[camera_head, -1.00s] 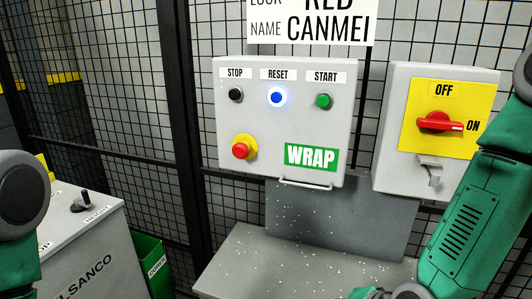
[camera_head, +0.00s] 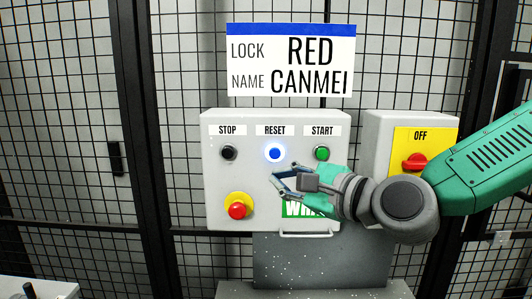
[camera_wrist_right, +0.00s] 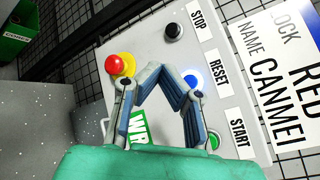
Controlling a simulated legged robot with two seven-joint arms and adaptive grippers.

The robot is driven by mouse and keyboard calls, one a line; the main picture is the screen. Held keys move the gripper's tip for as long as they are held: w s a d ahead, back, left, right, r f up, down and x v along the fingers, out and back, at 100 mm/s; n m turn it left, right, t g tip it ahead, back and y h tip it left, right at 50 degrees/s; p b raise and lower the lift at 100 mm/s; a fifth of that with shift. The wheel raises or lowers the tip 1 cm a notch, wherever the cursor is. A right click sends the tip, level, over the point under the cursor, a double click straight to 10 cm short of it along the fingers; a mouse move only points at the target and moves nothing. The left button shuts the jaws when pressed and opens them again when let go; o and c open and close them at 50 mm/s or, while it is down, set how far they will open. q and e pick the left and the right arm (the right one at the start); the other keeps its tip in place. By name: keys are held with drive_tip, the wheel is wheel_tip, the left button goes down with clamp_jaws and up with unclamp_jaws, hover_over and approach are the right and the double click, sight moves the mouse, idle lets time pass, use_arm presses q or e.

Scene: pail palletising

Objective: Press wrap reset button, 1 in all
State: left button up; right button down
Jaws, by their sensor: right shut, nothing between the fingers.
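The wrap reset button (camera_head: 274,152) is round and lit blue, in the top row of a light grey control box (camera_head: 218,190) under a RESET label. In the right wrist view the blue button (camera_wrist_right: 193,80) shows just right of the fingertips. My right gripper (camera_head: 276,178) is shut and empty, in front of the box just below the reset button. In the right wrist view my right gripper (camera_wrist_right: 165,72) has its fingertips close together. They look apart from the button; the exact gap is unclear. The gripper partly covers the green WRAP label (camera_head: 293,209). My left gripper is out of view.
A black stop button (camera_head: 229,152) and a green start button (camera_head: 322,152) flank reset. A red emergency button (camera_head: 237,210) sits lower left. A switch box (camera_head: 376,130) with a red handle stands right. A sign (camera_head: 290,62) hangs above, with mesh fencing behind.

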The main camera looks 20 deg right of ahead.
sight(275, 153)
drive_tip(key=shift+a+r, duration=0.1)
drive_tip(key=shift+r, duration=0.2)
drive_tip(key=w, duration=0.2)
drive_tip(key=w+d, duration=0.1)
drive_tip(key=w, duration=0.2)
drive_tip(key=w+d, duration=0.1)
drive_tip(key=w, duration=0.2)
drive_tip(key=shift+w, duration=0.1)
drive_tip(key=shift+w+a, duration=0.1)
drive_tip(key=shift+w, duration=0.05)
idle(0.7)
